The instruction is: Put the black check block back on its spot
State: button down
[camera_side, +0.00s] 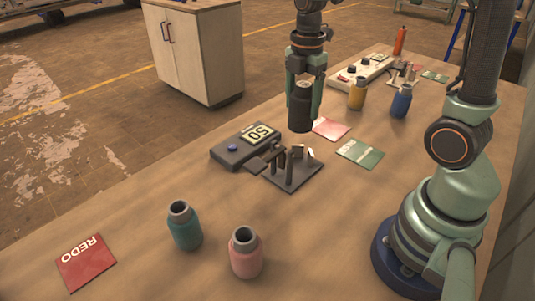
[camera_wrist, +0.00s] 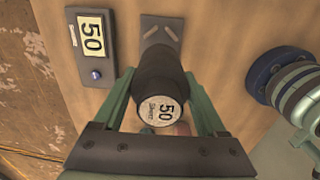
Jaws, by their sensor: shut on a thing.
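The black check block (camera_side: 301,112) is a dark cylinder, held upright above the table by my gripper (camera_side: 303,98). In the wrist view the block (camera_wrist: 158,75) shows a pale round top label reading 50, with the green fingers on both sides of it. A dark stand (camera_side: 291,177) with upright posts is below and to the left of the block in the side view. Its plate (camera_wrist: 161,29) shows beyond the block in the wrist view, partly hidden. I cannot tell for sure which place is the block's own spot.
A dark gauge (camera_side: 238,147) reading 50 adjoins the stand. A red and white card (camera_side: 331,129) and a green card (camera_side: 360,153) lie nearby. Teal (camera_side: 184,227), pink (camera_side: 246,253), yellow (camera_side: 357,95) and blue (camera_side: 401,101) bottles stand around. A red REDO card (camera_side: 86,263) lies front left.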

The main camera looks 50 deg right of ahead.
jog(key=w+a+r, duration=0.4)
jog(key=w+a, duration=0.6)
jog(key=w, duration=0.1)
jog(key=w+a+r, duration=0.1)
jog(key=w+a, duration=0.2)
jog(key=a, duration=0.4)
jog(key=w+a+r, duration=0.1)
jog(key=w+a, duration=0.1)
jog(key=a, duration=0.5)
notch_tip(320, 180, down, 20)
jog(key=shift+a+r, duration=0.1)
jog(key=shift+r, duration=0.15)
jog(key=shift+f, duration=0.1)
